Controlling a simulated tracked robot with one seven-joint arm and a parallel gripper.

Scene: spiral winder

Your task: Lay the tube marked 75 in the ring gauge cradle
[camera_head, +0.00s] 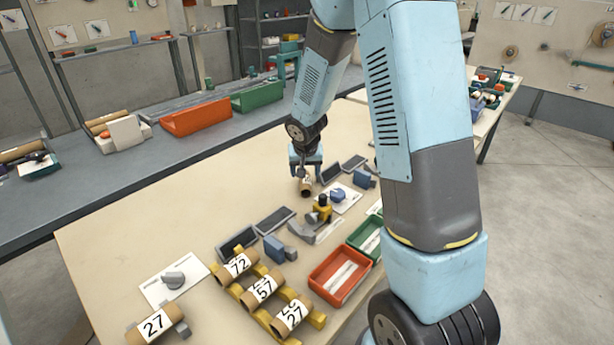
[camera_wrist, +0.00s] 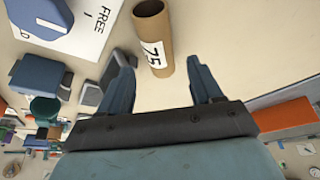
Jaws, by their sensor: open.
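The brown cardboard tube marked 75 (camera_wrist: 153,52) has a white label and shows its open end in the wrist view. In the head view the tube (camera_head: 306,187) is just below my gripper (camera_head: 305,172), at the far side of the beige table. My gripper (camera_wrist: 158,60) is open, with one finger on each side of the tube's near end in the wrist view. I cannot tell whether either finger touches it. I cannot tell for certain which fixture is the ring gauge cradle. A blue block (camera_head: 338,195) sits on a white card near the tube, and a grey piece (camera_head: 172,280) sits on another card.
Tubes marked 72 (camera_head: 238,264) and 57 (camera_head: 262,288), among others, lie on yellow rests at the front. A yellow-and-black fixture (camera_head: 321,210), dark plates (camera_head: 273,219), a red tray (camera_head: 340,277) and a green tray (camera_head: 366,236) stand nearby.

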